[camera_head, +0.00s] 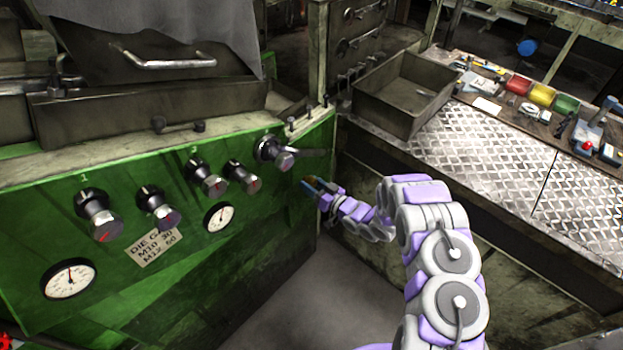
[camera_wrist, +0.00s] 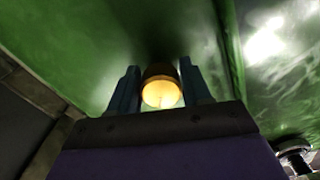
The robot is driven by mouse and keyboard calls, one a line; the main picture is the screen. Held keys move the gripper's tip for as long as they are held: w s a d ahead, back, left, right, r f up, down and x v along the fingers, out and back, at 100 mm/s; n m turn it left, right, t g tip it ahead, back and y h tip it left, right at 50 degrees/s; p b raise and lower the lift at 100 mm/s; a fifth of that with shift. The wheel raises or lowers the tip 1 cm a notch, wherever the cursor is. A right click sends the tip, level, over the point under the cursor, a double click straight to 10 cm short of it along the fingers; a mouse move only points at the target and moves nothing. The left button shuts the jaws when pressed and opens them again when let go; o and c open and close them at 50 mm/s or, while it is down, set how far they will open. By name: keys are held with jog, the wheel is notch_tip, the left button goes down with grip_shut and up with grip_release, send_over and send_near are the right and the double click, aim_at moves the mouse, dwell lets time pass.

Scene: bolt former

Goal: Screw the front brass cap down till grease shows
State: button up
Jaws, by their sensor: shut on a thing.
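The brass cap (camera_wrist: 161,92) shows in the wrist view as a round yellow-orange end with a darker rim, against the green machine panel (camera_wrist: 75,55). My gripper (camera_wrist: 160,88) has its two blue-grey fingers on either side of the cap, shut on it. In the head view my gripper (camera_head: 312,187) is at the right end of the green panel (camera_head: 265,210), below the rightmost knob. A small orange spot shows between the fingers there. No grease can be made out in either view.
Several black knobs with silver ends, such as the rightmost one (camera_head: 275,153), stick out above and left of my gripper. Two dial gauges (camera_head: 219,217) (camera_head: 69,278) sit on the panel. A metal bin (camera_head: 400,92) and a tread-plate bench (camera_head: 490,150) stand to the right.

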jog(key=m+p, duration=0.1)
jog(key=m, duration=0.1)
jog(key=m+p, duration=0.1)
jog(key=m, duration=0.2)
jog(key=shift+r+m+p, duration=0.2)
jog(key=shift+m+p, duration=0.1)
jog(key=shift+p, duration=0.1)
jog(key=m+p, duration=0.1)
jog(key=m, duration=0.3)
jog(key=shift+s+m, duration=0.1)
jog(key=shift+m, duration=0.3)
jog(key=o, duration=1)
jog(key=shift+d+f, duration=0.1)
jog(key=shift+f, duration=0.05)
jog(key=shift+c, duration=0.2)
jog(key=v, duration=1.7)
jog(key=shift+s+d, duration=0.1)
jog(key=shift+d, duration=0.05)
